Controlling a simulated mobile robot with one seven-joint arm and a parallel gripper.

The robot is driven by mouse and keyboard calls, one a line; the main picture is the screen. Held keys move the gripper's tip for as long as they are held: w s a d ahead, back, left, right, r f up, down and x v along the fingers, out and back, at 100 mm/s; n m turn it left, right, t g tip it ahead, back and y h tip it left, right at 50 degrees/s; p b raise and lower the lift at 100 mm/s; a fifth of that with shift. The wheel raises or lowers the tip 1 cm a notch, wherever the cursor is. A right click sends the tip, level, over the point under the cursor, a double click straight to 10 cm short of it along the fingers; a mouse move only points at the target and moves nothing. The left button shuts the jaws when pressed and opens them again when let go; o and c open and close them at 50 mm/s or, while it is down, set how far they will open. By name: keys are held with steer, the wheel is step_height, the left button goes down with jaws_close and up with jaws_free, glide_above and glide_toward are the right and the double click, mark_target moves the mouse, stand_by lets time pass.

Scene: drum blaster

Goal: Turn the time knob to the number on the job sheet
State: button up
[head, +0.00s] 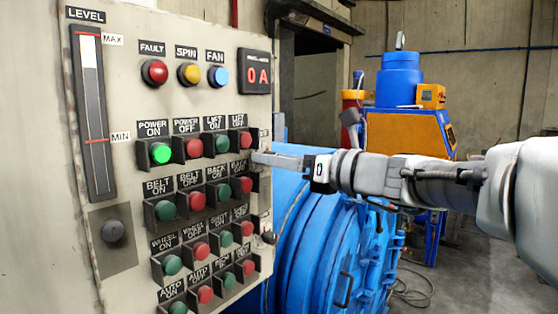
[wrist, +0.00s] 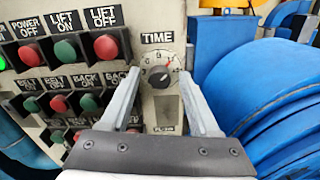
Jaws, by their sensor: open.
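The time knob (wrist: 160,76) is a small black knob on a pale numbered dial, under a TIME label (wrist: 157,37) on the panel's right part. A light mark shows on the knob, but its exact setting is too small to read. My gripper (wrist: 161,78) is open and empty. In the wrist view its fingers appear on the left and right of the knob, and I cannot tell if they touch it. In the head view my gripper (head: 262,158) is at the panel's right edge, and the knob is not clearly visible. I see no job sheet in either view.
The panel (head: 215,100) carries several rows of green and red buttons; the LIFT OFF button (wrist: 106,47) is left of my fingers. A big blue drum machine (head: 320,240) stands close to the right. A level gauge (head: 92,110) is at far left.

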steer(key=b+v, duration=0.3)
steer(key=v, duration=1.4)
steer(key=shift+s, duration=0.2)
steer(key=shift+d+f, duration=0.1)
